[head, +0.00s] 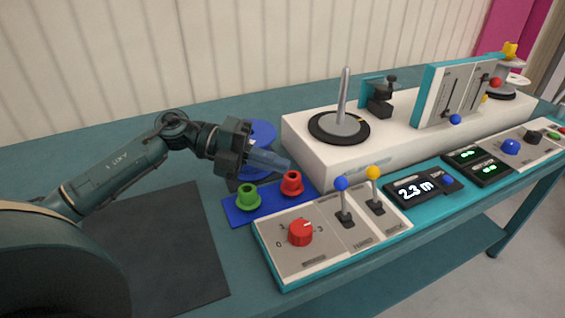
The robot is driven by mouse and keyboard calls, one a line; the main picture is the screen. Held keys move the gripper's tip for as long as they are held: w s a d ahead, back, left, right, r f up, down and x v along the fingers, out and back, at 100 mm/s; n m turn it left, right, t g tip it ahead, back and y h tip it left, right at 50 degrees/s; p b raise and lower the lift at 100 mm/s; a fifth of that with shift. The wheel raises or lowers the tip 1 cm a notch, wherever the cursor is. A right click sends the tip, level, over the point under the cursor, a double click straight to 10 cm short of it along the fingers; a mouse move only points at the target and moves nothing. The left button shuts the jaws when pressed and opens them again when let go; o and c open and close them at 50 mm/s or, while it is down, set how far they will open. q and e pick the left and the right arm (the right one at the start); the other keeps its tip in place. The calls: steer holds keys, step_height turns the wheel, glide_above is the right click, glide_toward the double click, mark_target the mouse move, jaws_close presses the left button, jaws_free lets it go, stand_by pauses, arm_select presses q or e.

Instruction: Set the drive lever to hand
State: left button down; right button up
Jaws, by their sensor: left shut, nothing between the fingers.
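A white control panel (315,258) with a teal edge stands at the front of the table. It carries a blue-knobbed lever (343,198) and, just right of it, a yellow-knobbed lever (375,188). Both levers stand roughly upright. Small lettering below the blue-knobbed lever seems to read HAND; the other labels are too small to read surely. My left gripper (284,166) is shut and empty, up and left of both levers, above the red spool and apart from the levers. My right gripper is not in view.
A red dial (300,232) sits left of the levers. A blue tray (238,216) holds a green spool (248,196) and a red spool (291,183). Behind, a white machine base (310,158) carries an upright metal spindle (343,95). A display (412,190) reads 2.3 m.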

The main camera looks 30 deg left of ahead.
mark_target(338, 183)
arm_select(q)
steer(key=x, duration=0.7)
steer(key=shift+w+d, duration=0.1)
steer(key=shift+d, duration=0.3)
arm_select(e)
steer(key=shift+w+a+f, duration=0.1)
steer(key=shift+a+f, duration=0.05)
arm_select(q)
steer(key=shift+p, duration=0.35)
steer(key=shift+d+r+p, duration=0.1)
steer(key=shift+r+p, duration=0.1)
steer(key=shift+p, duration=0.15)
steer(key=shift+d+m+y, duration=0.1)
steer(key=shift+m+y, duration=0.2)
steer(key=shift+d+r+p, duration=0.1)
steer(key=shift+r+p, duration=0.05)
steer(key=shift+p, duration=0.3)
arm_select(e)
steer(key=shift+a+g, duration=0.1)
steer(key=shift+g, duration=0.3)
arm_select(q)
steer(key=shift+s+d, duration=0.1)
steer(key=shift+s, duration=0.2)
steer(key=shift+s+d+r+m+y+p, duration=0.1)
steer(key=shift+d+r+m+y+p, duration=0.1)
steer(key=shift+m+y+p, duration=0.35)
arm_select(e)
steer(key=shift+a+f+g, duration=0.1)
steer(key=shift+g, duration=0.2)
